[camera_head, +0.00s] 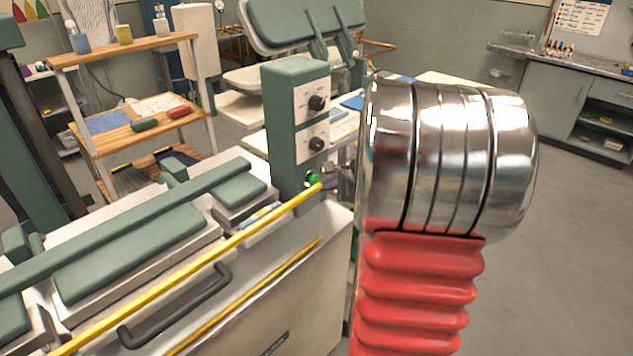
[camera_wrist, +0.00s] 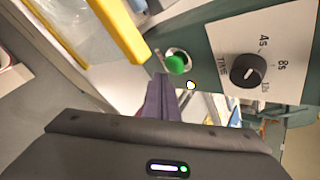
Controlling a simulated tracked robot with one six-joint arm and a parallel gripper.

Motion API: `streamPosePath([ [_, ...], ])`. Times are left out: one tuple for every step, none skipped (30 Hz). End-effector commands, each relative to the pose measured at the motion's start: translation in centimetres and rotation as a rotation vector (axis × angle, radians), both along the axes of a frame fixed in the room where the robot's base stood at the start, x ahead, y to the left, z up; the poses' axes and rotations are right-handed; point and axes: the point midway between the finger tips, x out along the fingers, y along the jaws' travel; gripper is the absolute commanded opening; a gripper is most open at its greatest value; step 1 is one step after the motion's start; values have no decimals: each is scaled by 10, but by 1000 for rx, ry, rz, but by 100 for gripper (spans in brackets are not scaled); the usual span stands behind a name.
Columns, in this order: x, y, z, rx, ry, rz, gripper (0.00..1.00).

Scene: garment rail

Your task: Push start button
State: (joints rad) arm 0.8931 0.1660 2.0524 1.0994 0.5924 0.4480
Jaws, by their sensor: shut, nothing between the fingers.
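The green round start button (camera_head: 313,180) sits low on the green control post (camera_head: 283,150), below two black dials. It also shows in the wrist view (camera_wrist: 177,64), in a pale ring beside the white TIME dial plate. My gripper (camera_wrist: 162,88) is shut and empty, its dark purple-grey fingers pointing at the panel just below the button in the wrist view. In the head view my gripper (camera_head: 336,180) is partly hidden behind my arm and is close to the right of the button. I cannot tell whether the fingertips touch the button.
A yellow bar (camera_head: 200,250) runs along the front of the press and ends near the button; it also shows in the wrist view (camera_wrist: 112,28). A black dial (camera_wrist: 248,70) is right of the button. A wooden shelf (camera_head: 125,50) stands behind. Floor at the right is clear.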

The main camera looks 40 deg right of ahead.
Motion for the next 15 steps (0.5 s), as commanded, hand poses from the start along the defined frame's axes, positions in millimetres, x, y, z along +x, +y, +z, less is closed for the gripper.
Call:
streamPosePath([
  [0,0,0,0,0,0,0],
  [-1,0,0,0,0,0,0],
  [-2,0,0,0,0,0,0],
  [-3,0,0,1,0,-1,0],
  [-4,-1,0,1,0,-1,0],
  [-7,-1,0,1,0,-1,0],
  [-9,-1,0,1,0,-1,0],
  [-11,-1,0,0,0,-1,0],
  [-14,-2,0,0,0,-1,0],
  [-16,-2,0,0,0,-1,0],
  [-18,-2,0,0,0,-2,0],
  [-21,-2,0,0,0,-2,0],
  [-23,-2,0,0,0,-2,0],
  [-25,-3,0,0,0,-2,0],
  [-28,-3,0,0,0,-2,0],
])
